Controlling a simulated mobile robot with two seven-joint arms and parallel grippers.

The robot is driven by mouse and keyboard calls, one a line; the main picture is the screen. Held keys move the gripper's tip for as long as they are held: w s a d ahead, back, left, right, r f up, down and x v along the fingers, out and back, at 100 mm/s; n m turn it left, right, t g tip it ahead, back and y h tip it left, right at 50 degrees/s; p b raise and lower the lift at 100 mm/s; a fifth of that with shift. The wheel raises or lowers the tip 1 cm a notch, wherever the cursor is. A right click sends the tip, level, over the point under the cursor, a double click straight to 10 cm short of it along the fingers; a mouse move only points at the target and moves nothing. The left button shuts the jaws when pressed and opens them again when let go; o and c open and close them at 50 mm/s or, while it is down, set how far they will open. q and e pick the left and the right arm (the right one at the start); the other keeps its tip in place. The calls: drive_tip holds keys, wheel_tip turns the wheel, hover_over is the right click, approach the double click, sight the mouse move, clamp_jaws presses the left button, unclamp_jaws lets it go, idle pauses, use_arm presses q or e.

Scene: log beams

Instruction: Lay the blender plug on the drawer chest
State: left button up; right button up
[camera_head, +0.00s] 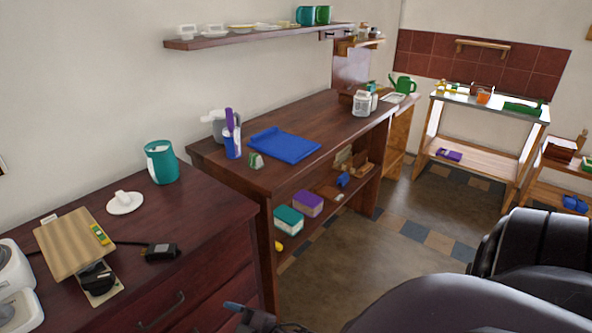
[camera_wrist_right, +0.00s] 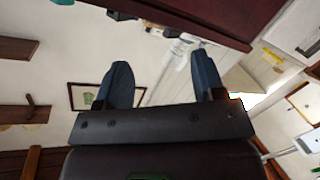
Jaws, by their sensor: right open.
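A black plug (camera_head: 160,251) lies on top of the dark red-brown drawer chest (camera_head: 190,220), close to its front edge. A dark cord runs from it to the left, toward a wooden board. A white appliance (camera_head: 12,285), cut off by the left picture edge, stands on the chest; I cannot tell whether it is the blender. My right gripper (camera_wrist_right: 163,74) is open and empty in the right wrist view, with bluish fingers apart. In the head view only part of the gripper (camera_head: 245,311) shows, in front of the chest and below its top. My left gripper is not in view.
The chest top also holds a wooden board (camera_head: 72,243), a black item on a small board (camera_head: 97,281), a white lidded dish (camera_head: 125,202) and a teal canister (camera_head: 161,162). Bare chest top lies right of the plug.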

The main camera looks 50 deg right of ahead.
drive_tip(key=s+d+f+m+g+h, duration=0.2)
drive_tip(key=s+d+f+m, duration=0.1)
drive_tip(key=s, duration=0.3)
drive_tip(key=s+d+f+m+g+h, duration=0.2)
drive_tip(key=s+d+f+m, duration=0.1)
drive_tip(key=s+f+m, duration=0.2)
drive_tip(key=shift+s+d+f+m+g+h, duration=0.35)
drive_tip(key=shift+s+m+g+h, duration=0.05)
drive_tip(key=shift+s, duration=0.65)
